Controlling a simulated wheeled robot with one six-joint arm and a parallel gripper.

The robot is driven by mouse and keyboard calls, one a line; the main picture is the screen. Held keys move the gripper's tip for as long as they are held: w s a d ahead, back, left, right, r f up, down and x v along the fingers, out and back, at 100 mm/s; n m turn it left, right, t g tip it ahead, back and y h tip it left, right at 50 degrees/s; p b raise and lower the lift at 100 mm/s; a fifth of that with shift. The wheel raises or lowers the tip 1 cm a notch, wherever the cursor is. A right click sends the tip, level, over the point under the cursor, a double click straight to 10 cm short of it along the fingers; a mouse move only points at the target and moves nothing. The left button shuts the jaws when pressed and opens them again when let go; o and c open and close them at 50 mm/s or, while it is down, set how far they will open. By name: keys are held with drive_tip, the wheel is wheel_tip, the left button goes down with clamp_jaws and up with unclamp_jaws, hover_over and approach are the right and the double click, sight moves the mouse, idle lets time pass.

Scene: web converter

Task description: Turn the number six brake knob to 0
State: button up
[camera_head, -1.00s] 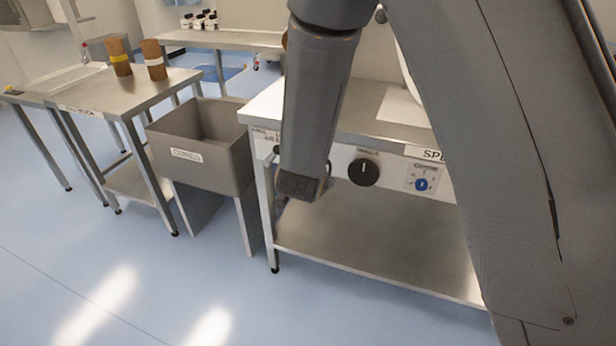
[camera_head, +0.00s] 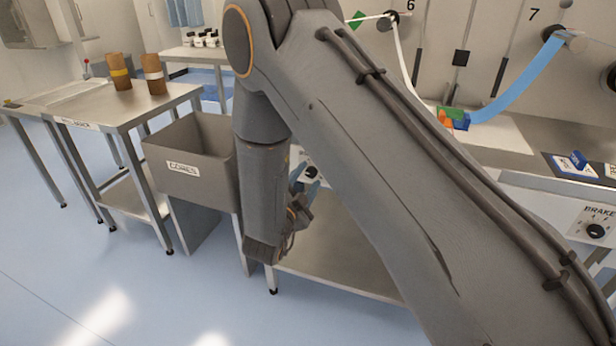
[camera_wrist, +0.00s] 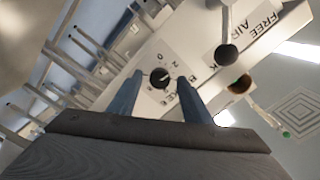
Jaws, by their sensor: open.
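The black round brake knob (camera_wrist: 160,77) sits on a white panel in the wrist view, with a pale pointer mark and printed digits, including 0 and 2, around it. Partly hidden lettering beside it seems to be the end of BRAKE. The knob also shows small in the head view (camera_head: 311,172), next to my fingers. My gripper (camera_wrist: 160,79) is open, with one blue-grey finger on each side of the knob. I cannot tell whether the fingers touch it. In the head view my gripper (camera_head: 302,188) is partly hidden by my own arm.
A black ball-ended lever (camera_wrist: 226,55) stands near the right finger, beside FREE AIR lettering. Another brake knob (camera_head: 597,231) is on the panel at far right. A grey cores bin (camera_head: 185,170) stands left of my arm. The blue floor at front left is clear.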

drive_tip(key=shift+w+d, duration=0.2)
drive_tip(key=shift+w, duration=0.35)
drive_tip(key=c, duration=1)
drive_tip(key=shift+c, duration=0.2)
drive_tip(key=shift+n, duration=0.3)
drive_tip(key=n+p, duration=0.2)
drive_tip(key=n, duration=0.3)
drive_tip(key=n+p, duration=0.1)
drive_tip(key=n, duration=0.4)
drive_tip(key=shift+p, duration=0.4)
